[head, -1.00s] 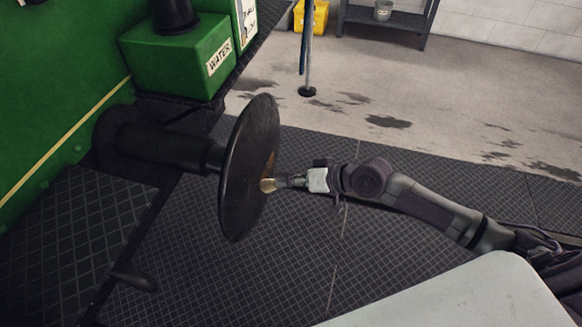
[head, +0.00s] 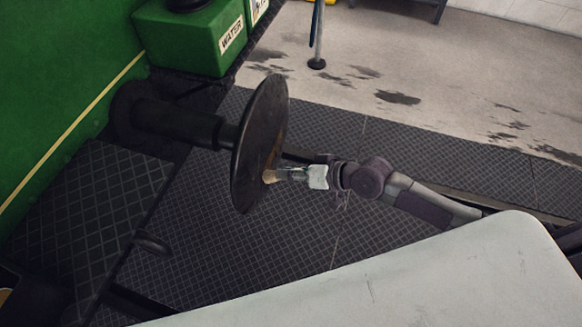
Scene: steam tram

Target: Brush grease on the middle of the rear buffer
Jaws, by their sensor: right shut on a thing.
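The rear buffer (head: 258,130) is a dark round disc on a thick black shank that sticks out from the green tram body. A yellowish grease patch shows on its face near the middle, partly hidden by the steep viewing angle. My right gripper (head: 318,177) is shut on a brush (head: 283,175) and points left at the disc. The pale bristle tip is at the disc's face, by the grease patch, and looks to touch it. My left gripper is not in view.
A green box marked WATER (head: 205,38) stands beyond the buffer. A dark tread-plate step (head: 85,215) is at the left, with a small dark handle-like part beside it. A thin post (head: 318,45) stands on the stained floor. A pale flat surface (head: 400,275) fills the lower right.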

